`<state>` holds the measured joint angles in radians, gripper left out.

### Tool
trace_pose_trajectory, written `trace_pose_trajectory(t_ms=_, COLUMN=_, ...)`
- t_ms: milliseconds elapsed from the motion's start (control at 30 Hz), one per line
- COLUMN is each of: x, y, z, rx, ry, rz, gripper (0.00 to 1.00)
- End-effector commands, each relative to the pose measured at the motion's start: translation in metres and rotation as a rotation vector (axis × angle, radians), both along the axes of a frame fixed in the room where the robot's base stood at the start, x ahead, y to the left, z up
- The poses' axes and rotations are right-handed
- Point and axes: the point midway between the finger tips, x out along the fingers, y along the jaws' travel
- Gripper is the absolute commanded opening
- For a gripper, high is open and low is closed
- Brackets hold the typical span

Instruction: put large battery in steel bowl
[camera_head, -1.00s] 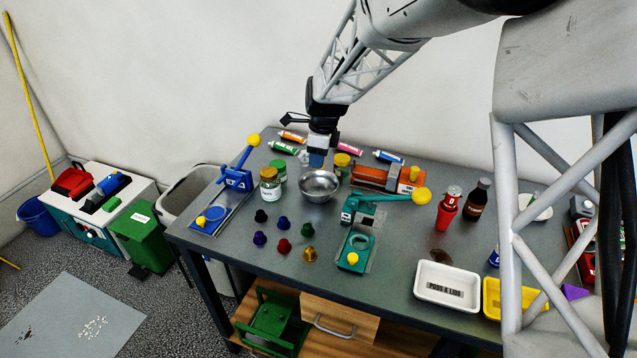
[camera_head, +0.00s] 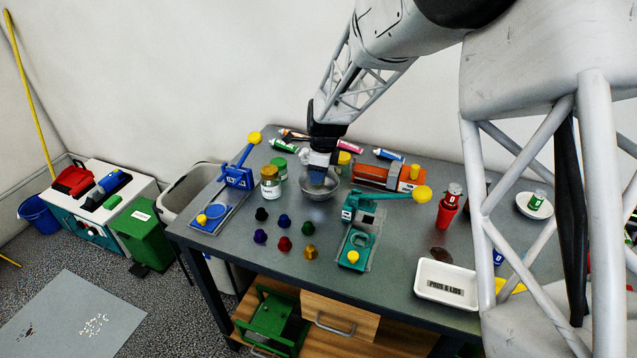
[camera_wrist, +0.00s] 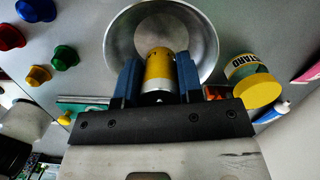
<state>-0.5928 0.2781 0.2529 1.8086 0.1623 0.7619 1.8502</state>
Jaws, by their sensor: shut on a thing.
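The steel bowl (camera_head: 320,190) stands on the grey table. It also shows in the wrist view (camera_wrist: 207,40), round and shiny, with nothing visible lying in it. My gripper (camera_head: 318,176) is low at the bowl in the head view. In the wrist view my gripper (camera_wrist: 159,80) is shut on the large battery (camera_wrist: 159,66), a yellow cylinder with a silver end. The battery overlaps the bowl's interior in that view. Whether it touches the bowl's bottom I cannot tell. In the head view my gripper hides the battery and part of the bowl.
Jars (camera_head: 270,183) stand left of the bowl and a yellow-lidded jar (camera_wrist: 258,86) is close on its other side. A teal press (camera_head: 365,208) and an orange tool (camera_head: 385,176) are to the right. Several coloured pods (camera_head: 284,221) lie in front. A white tray (camera_head: 446,284) is at front right.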

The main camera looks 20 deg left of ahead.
Motion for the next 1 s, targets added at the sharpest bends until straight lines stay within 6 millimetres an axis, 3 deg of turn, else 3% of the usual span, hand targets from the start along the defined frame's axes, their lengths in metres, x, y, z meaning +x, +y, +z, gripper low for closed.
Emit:
trace_pose_trajectory(t_ms=433, x=0.0, y=0.0, z=-0.035, rx=0.0, ry=0.0, rz=-0.001, gripper=0.07)
trace_pose_trajectory(t_ms=900, x=0.0, y=0.0, z=-0.04, rx=0.0, ry=0.0, rz=0.0, gripper=0.07)
trace_pose_trajectory(t_ms=933, x=0.0, y=0.0, z=-0.04, rx=0.0, ry=0.0, rz=0.0, gripper=0.36)
trace_pose_trajectory(t_ms=1000, x=0.0, y=0.0, z=-0.04, rx=0.0, ry=0.0, rz=0.0, gripper=0.46)
